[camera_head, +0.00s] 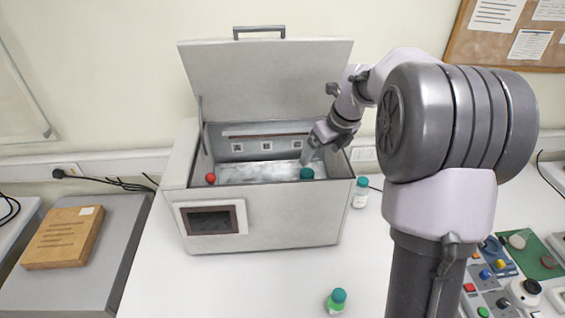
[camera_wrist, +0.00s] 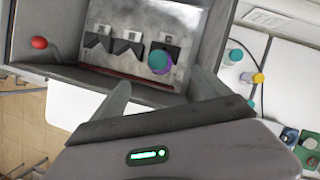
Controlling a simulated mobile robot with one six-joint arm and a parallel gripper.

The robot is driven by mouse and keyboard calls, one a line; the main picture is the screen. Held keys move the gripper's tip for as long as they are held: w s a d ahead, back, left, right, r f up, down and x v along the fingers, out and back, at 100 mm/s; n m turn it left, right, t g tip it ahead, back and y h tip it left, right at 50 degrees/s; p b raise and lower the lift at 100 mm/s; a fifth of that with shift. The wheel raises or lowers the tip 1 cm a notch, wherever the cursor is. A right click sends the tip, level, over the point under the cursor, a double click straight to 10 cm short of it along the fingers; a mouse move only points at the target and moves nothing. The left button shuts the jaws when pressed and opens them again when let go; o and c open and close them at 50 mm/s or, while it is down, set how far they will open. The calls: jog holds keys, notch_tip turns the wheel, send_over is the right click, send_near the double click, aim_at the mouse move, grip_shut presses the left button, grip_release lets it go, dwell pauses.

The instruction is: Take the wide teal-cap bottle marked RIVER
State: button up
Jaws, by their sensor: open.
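Several teal-capped bottles show, and I cannot read the mark RIVER on any of them. One teal cap (camera_head: 307,174) is inside the open grey metal box, near its front right; it also shows in the wrist view (camera_wrist: 160,61), ahead of my fingers. A second teal-capped bottle (camera_head: 360,198) stands on the table just right of the box. A third, with a green label (camera_head: 335,306), stands in front of the box. My gripper (camera_head: 308,156) is over the box interior, above and beside the cap there. Its two fingers are spread and empty in the wrist view (camera_wrist: 160,90).
The box (camera_head: 265,225) has its lid (camera_head: 265,80) raised and a red knob (camera_head: 210,178) at its left. A yellow-capped bottle (camera_wrist: 257,78) stands outside it. A control panel (camera_head: 490,290) lies at right. The table front left of centre is clear.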

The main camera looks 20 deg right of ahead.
aim_at(309, 174)
jog(key=x, duration=0.2)
jog(key=s+x, duration=0.1)
jog(key=x, duration=0.4)
jog(key=shift+s+f+b, duration=0.2)
jog(key=shift+f+b, duration=0.05)
jog(key=shift+b, duration=0.15)
jog(key=x, duration=0.4)
jog(key=w+x, duration=0.1)
jog(key=x, duration=0.3)
jog(key=shift+a+r, duration=0.1)
jog(key=shift+r, duration=0.05)
jog(key=shift+s+r, duration=0.1)
jog(key=shift+c, duration=1.1)
grip_shut()
